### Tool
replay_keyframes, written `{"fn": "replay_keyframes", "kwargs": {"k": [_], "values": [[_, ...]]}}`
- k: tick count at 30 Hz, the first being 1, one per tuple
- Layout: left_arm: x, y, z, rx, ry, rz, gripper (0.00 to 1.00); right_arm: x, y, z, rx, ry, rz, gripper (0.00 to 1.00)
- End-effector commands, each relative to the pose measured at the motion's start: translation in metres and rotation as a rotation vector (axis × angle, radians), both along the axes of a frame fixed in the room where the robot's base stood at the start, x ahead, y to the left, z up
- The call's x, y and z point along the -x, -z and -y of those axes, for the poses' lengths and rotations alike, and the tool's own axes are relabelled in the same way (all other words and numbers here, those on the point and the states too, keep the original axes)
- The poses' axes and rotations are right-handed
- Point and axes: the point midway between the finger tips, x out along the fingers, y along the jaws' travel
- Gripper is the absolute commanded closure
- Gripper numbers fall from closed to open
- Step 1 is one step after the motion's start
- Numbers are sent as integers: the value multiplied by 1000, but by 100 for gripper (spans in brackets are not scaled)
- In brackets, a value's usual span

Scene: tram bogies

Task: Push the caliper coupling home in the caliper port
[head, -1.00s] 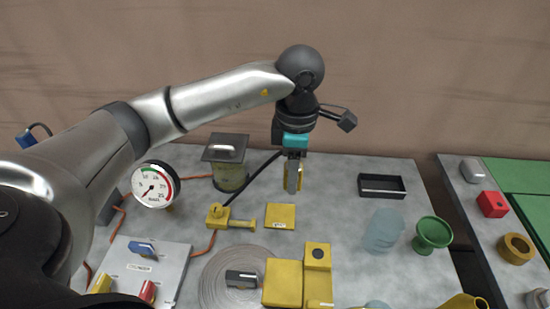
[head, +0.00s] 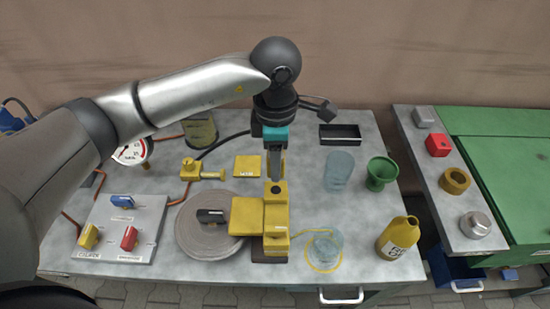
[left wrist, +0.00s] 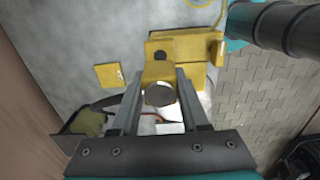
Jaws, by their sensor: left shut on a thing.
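My left gripper (head: 275,178) points down just above the yellow caliper block (head: 276,215), whose top has a dark round hole (head: 277,189). In the left wrist view, my left gripper (left wrist: 160,98) is shut on a grey round-ended piece (left wrist: 160,95), seemingly the caliper coupling. The yellow block (left wrist: 185,47) lies beyond it with its dark hole (left wrist: 160,56) showing. The coupling's lower end is hidden, and I cannot tell whether it touches the block. A black hose (head: 225,144) runs left from behind the gripper. My right gripper does not show.
A round grey disc (head: 190,235) and a panel with coloured levers (head: 110,212) are at the left. A yellow plate (head: 246,167) lies behind the block. A clear jar (head: 338,170), a green cup (head: 381,173) and a yellow bottle (head: 398,238) stand at the right.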

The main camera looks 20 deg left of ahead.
Motion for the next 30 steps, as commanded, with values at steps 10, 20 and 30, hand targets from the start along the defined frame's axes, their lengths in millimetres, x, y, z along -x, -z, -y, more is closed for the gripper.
{"fn": "replay_keyframes", "kwargs": {"k": [10, 20, 30], "values": [[0, 28, 0, -1, -1, -1, 100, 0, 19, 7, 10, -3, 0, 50], [0, 54, 0, 0, -1, 0, 100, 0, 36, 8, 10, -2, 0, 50], [0, 55, 0, 0, 0, 0, 100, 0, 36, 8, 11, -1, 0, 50]]}}
